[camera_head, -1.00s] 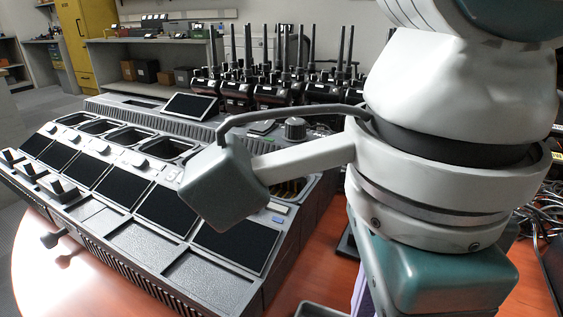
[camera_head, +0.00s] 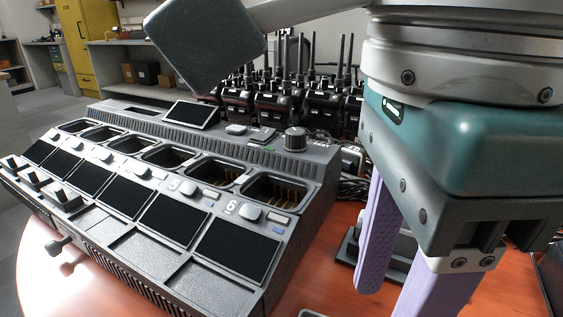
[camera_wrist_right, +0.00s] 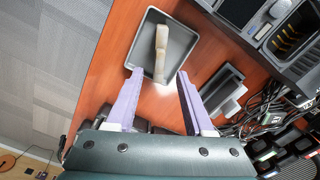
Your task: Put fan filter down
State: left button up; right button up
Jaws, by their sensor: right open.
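My right gripper (camera_wrist_right: 160,72) is open, with two lilac fingers spread above the table. It also shows at the lower right of the head view (camera_head: 398,292), where one fingertip is cut off. In the right wrist view, a narrow tan piece (camera_wrist_right: 161,50) is in a shallow grey tray (camera_wrist_right: 185,28). The piece's near end lies between the fingertips in the picture, with clear gaps on both sides. I cannot tell whether this piece is the fan filter, or whether it stands or lies. My left gripper is not in view.
A multi-slot charger console (camera_head: 200,225) fills the left of the orange table (camera_head: 340,285). A dark holder (camera_wrist_right: 222,95) stands right of the tray in the wrist view. Several radios (camera_head: 300,105) with antennas stand behind. Loose cables (camera_wrist_right: 262,100) lie near the console.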

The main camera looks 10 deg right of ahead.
notch_tip(320, 180, up, 6)
jog(key=shift+f+p, duration=0.1)
jog(key=shift+p, duration=0.2)
dwell(0.6)
